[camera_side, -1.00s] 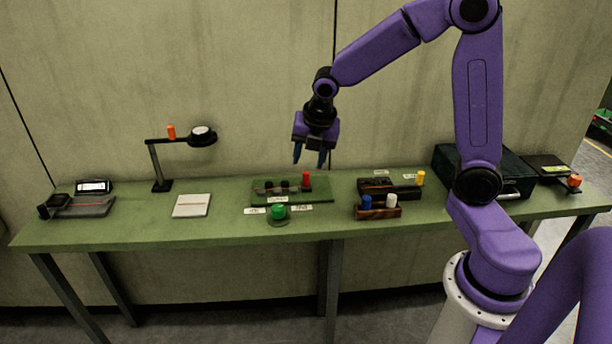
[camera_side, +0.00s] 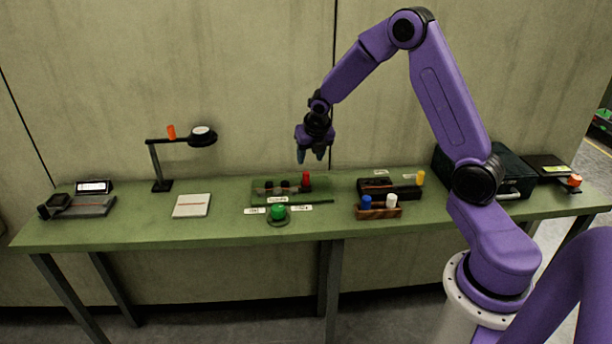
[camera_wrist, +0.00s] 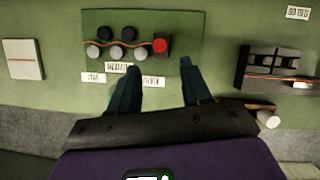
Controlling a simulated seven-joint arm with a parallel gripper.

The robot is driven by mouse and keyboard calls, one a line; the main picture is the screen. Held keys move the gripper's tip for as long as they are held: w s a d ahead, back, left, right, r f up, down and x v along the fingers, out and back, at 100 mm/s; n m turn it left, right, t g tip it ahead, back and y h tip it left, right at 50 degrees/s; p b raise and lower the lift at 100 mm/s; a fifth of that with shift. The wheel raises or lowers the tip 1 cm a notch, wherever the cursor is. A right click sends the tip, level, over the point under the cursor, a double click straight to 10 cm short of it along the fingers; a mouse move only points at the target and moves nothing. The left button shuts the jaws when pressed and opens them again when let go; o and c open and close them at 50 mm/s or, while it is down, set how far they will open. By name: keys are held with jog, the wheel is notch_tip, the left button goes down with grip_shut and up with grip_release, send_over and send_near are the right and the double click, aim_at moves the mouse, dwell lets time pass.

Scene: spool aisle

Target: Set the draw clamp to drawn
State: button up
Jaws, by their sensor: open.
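My gripper (camera_side: 310,156) hangs above the back of the bench, over the green board, open and empty. Its two fingers show apart in the wrist view (camera_wrist: 160,72). The green board (camera_side: 262,199) carries several dark and grey rollers (camera_wrist: 108,42) with a copper-coloured wire across them. A red knob (camera_side: 306,179) stands at the board's right end; it also shows in the wrist view (camera_wrist: 160,45). A green knob (camera_side: 278,211) sits in front of the board between small labels, mostly hidden by a finger in the wrist view. The labels are too blurred to identify the draw clamp.
A dark slotted block (camera_side: 392,189) with a yellow peg (camera_side: 420,178) stands right of the board. A wooden rack (camera_side: 379,212) holds blue and white pegs. A pale pad (camera_side: 192,205) and a lamp-like stand (camera_side: 156,165) are left. A dark box (camera_side: 515,170) is far right.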

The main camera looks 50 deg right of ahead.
aim_at(306, 173)
jog(key=x, duration=1)
jog(key=shift+f, duration=0.2)
